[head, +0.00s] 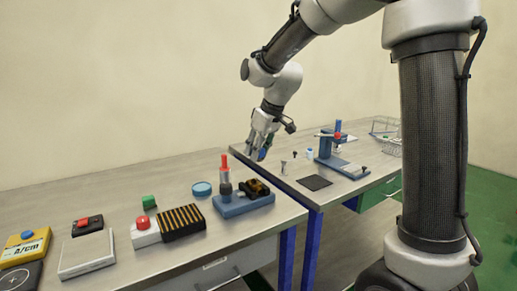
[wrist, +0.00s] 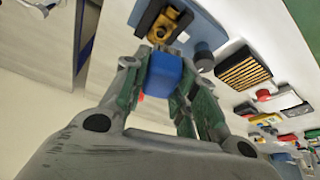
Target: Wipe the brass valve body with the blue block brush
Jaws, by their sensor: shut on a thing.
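The brass valve body (head: 256,187) sits on a blue fixture (head: 236,209) near the right end of the near bench. It also shows at the top of the wrist view (wrist: 163,25). My gripper (head: 261,150) is shut on the blue block brush (wrist: 165,73), which sits between the two fingertips. In the head view the blue brush (head: 262,155) shows small at the fingertips, above and behind the valve body. The brush appears apart from the valve body.
A red-topped upright post (head: 225,170) stands on the fixture beside the valve body. A black and yellow slotted block (head: 182,222), a red button box (head: 145,231) and a blue round dish (head: 202,189) lie to the left. A blue press (head: 337,150) stands on the far bench.

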